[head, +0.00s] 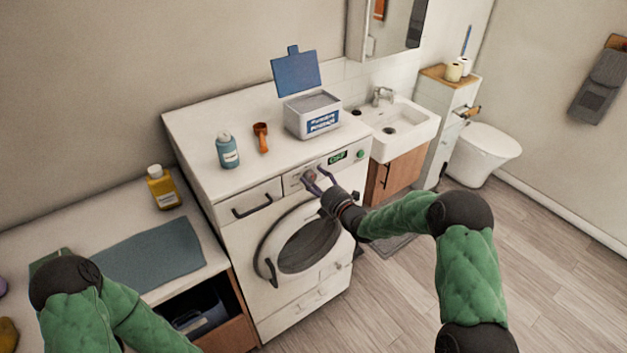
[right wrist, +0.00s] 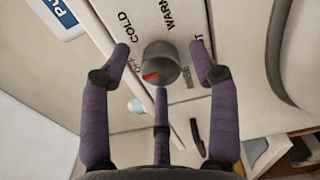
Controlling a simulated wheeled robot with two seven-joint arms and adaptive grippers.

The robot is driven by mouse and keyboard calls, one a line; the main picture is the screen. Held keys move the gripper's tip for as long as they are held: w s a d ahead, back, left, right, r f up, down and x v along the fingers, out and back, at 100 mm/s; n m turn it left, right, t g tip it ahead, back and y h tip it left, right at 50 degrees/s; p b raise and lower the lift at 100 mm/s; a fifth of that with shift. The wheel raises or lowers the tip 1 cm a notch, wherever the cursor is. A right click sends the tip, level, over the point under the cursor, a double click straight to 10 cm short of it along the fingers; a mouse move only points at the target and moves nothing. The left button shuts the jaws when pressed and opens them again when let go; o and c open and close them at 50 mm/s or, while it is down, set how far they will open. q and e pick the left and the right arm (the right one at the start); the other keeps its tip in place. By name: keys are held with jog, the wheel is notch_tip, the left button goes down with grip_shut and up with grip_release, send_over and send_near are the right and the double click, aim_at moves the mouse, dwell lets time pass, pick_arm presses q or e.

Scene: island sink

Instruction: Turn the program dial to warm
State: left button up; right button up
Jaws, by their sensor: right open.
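The washing machine (head: 230,268) has a control panel at its top front, with a grey program dial (head: 309,175). In the right wrist view the dial (right wrist: 163,62) has a red mark at its lower left, toward a label that looks like OFF. COLD (right wrist: 128,26) is printed above left of the dial, WARM (right wrist: 170,14) above it, slightly right. A partly hidden label is at right. My right gripper (head: 318,178) is open; its purple fingers (right wrist: 160,62) stand around the dial, and contact cannot be told. My left arm shows at lower left; its gripper is out of view.
A small green-lit display (head: 337,157) and a green button (head: 360,154) are right of the dial. On top stand a blue bottle (head: 228,152), an orange scoop (head: 261,137) and an open powder box (head: 313,117). The drawer handle (head: 252,206) is left of the dial.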

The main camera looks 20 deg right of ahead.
jog(key=shift+w+a, duration=0.2)
jog(key=shift+w, duration=0.25)
jog(key=c, duration=1.1)
jog(key=shift+c, duration=0.2)
